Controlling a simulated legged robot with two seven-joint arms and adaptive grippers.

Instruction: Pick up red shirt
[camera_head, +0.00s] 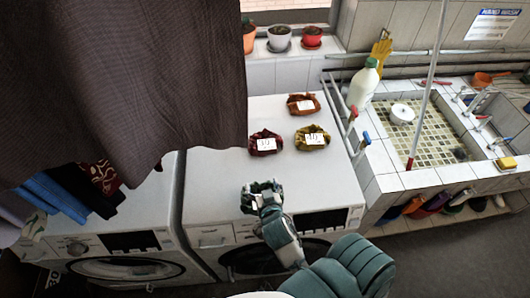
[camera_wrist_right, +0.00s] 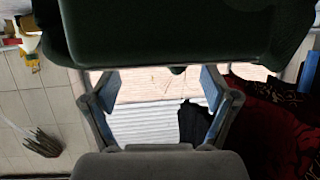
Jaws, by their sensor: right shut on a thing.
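In the head view a folded dark red shirt (camera_head: 259,136) with a white label lies on the white right-hand washing machine (camera_head: 215,165). An orange-red folded cloth (camera_head: 293,99) lies behind it to the right. My right gripper (camera_head: 262,186) is in front of the dark red shirt, apart from it, near the machine's front edge. In the right wrist view its two blue-padded fingers (camera_wrist_right: 162,103) are spaced apart, with dark cloth (camera_wrist_right: 193,122) by one finger. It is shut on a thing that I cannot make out. My left gripper is out of view.
An olive folded cloth (camera_head: 322,137) lies on the same machine. A large dark hanging cloth (camera_head: 120,80) covers the upper left. Patterned and blue clothes (camera_head: 55,195) lie on the left machine. A white bottle (camera_head: 363,87) and a tiled sink (camera_head: 430,130) stand at right.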

